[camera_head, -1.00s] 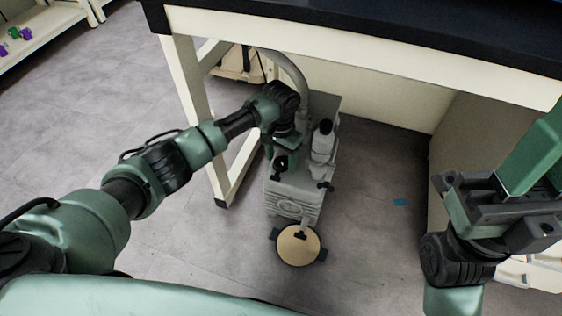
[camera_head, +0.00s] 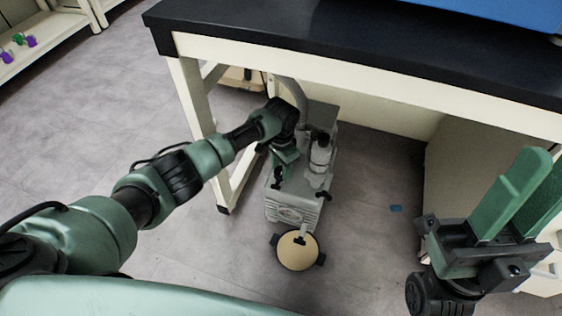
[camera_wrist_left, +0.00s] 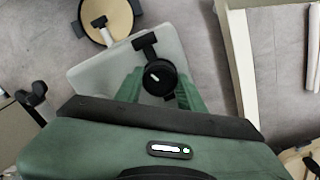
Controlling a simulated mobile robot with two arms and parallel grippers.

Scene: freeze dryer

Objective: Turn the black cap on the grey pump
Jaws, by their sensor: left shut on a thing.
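The grey pump (camera_head: 293,207) stands on the floor under the bench, with its top facing up. In the left wrist view the black cap (camera_wrist_left: 160,77) sits on top of the pump (camera_wrist_left: 95,77), with a black bar sticking out beside it. My left gripper (camera_wrist_left: 159,91) has its green fingers on both sides of the cap and is shut on it. In the head view my left gripper (camera_head: 283,163) reaches down over the pump's left part and hides most of the cap. My right gripper (camera_head: 543,170) is open and empty at the right, away from the pump.
A black-topped bench (camera_head: 350,45) overhangs the pump, and its white leg (camera_head: 195,100) stands close to my left arm. A grey cylinder (camera_head: 320,153) rises beside my left gripper. A round tan disc (camera_head: 297,251) lies in front. Floor to the right is mostly clear.

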